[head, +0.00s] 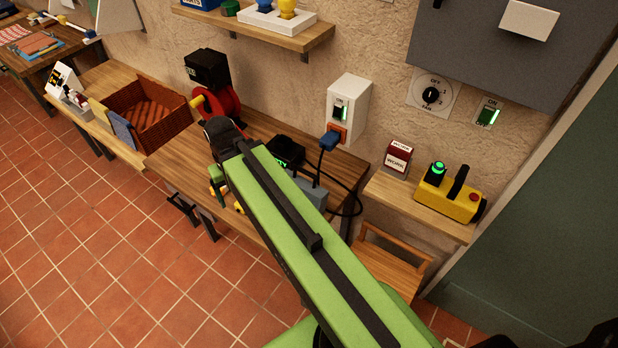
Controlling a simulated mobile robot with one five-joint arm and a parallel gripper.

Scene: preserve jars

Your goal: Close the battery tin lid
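I cannot make out a battery tin or its lid for certain; part of the wooden table (180,163) is hidden behind my green arm. My gripper (217,186) is at the far end of the arm, over the table's front left part. It is small and partly covered by the arm's end, so I cannot tell whether it is open or shut. A grey box (313,194) and a black box with green lettering (287,150) are on the table right of the arm, partly hidden.
A red and black machine (222,103) stands at the table's back. A brown basket (152,113) is to the left. A blue plug (329,141) with a black cable is at the white wall switch box (348,107). A yellow device (450,196) sits on a right shelf.

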